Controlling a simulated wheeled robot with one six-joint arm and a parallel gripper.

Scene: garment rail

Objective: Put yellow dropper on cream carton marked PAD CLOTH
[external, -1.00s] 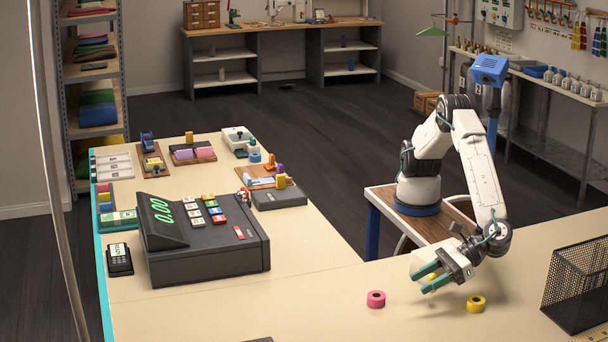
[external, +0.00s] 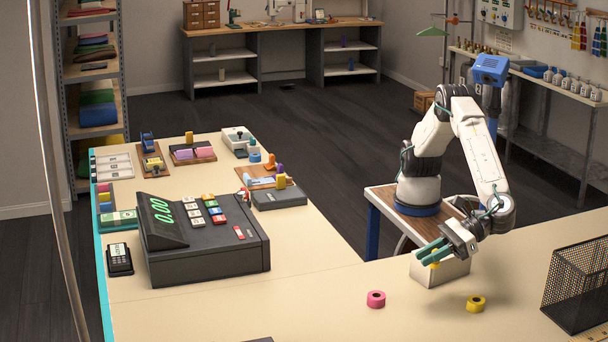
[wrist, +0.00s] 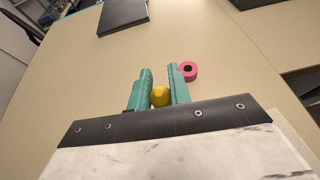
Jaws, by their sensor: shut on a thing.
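My gripper (external: 430,254) is shut on the yellow dropper (external: 435,259), whose yellow part shows between the teal fingers. The yellow dropper also shows in the wrist view (wrist: 160,97), between the two fingers. The cream carton (external: 445,272) stands on the counter in the external view, right at my gripper, with the fingers in front of or over its top. I cannot tell whether the dropper touches the carton. No marking on the carton is readable.
A pink ring (external: 376,299) and a yellow ring (external: 476,304) lie on the counter in front of the carton. A black mesh basket (external: 578,285) stands at the right. A dark cash register (external: 205,240) is at the left. The counter between the register and pink ring is clear.

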